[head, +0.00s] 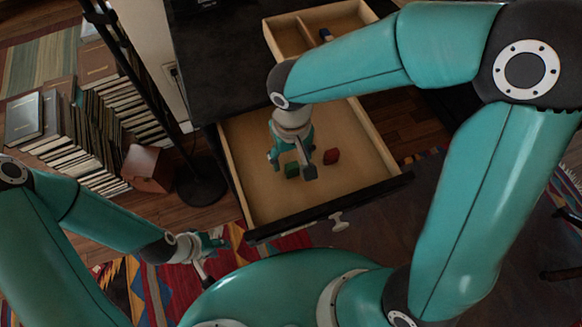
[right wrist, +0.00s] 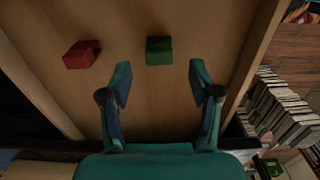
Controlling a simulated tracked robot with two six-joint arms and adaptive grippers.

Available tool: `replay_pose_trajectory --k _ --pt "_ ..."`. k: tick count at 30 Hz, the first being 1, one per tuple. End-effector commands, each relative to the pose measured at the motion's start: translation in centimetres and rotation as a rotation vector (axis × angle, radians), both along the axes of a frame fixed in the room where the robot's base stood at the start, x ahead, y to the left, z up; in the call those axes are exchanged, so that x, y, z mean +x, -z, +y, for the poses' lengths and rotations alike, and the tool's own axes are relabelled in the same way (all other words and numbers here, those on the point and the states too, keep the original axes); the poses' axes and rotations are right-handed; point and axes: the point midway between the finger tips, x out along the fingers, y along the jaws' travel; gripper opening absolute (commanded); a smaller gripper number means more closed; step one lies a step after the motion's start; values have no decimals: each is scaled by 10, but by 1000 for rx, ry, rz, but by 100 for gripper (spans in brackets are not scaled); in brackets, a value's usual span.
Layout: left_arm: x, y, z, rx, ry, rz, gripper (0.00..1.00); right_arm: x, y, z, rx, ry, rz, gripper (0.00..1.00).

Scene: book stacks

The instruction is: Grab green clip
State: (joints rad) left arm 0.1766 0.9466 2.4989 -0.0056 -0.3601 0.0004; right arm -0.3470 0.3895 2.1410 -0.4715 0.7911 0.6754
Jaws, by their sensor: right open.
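The green clip (head: 292,169) is a small green block lying in the open drawer (head: 255,205), partly beside my right gripper in the head view. My right gripper (head: 290,158) is inside or just above the drawer. In the right wrist view the green clip (right wrist: 159,51) lies beyond the tips of the open, empty right gripper (right wrist: 158,78), roughly centred between them. My left gripper (head: 207,255) is at the lower left, outside the drawer above the patterned rug; its jaws are too small to judge.
A red block (head: 331,156) lies in the same drawer, right of the green clip; it also shows in the right wrist view (right wrist: 80,55). Another open drawer (head: 345,14) holds a small blue thing (head: 326,34). Books (head: 85,130) and a black stand (head: 200,190) are left.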

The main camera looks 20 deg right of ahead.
Motion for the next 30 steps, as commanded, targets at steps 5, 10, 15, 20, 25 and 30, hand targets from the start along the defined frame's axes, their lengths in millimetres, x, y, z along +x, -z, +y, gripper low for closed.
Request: replay_pose_trajectory --k 5,10,15,20,25,30 --pt "0 4 0 0 0 0 33 -4 27 -1 -1 -1 6 62" --pt "0 7 0 0 0 0 33 -3 44 -1 0 0 3 62" --pt "0 7 0 0 0 0 33 -3 46 -1 0 0 2 62" --pt "0 7 0 0 0 0 33 -3 46 -1 0 0 2 51" --pt "0 7 0 0 0 0 33 -3 45 -1 0 0 1 22" --pt "0 7 0 0 0 0 33 -3 45 -1 0 1 1 18"
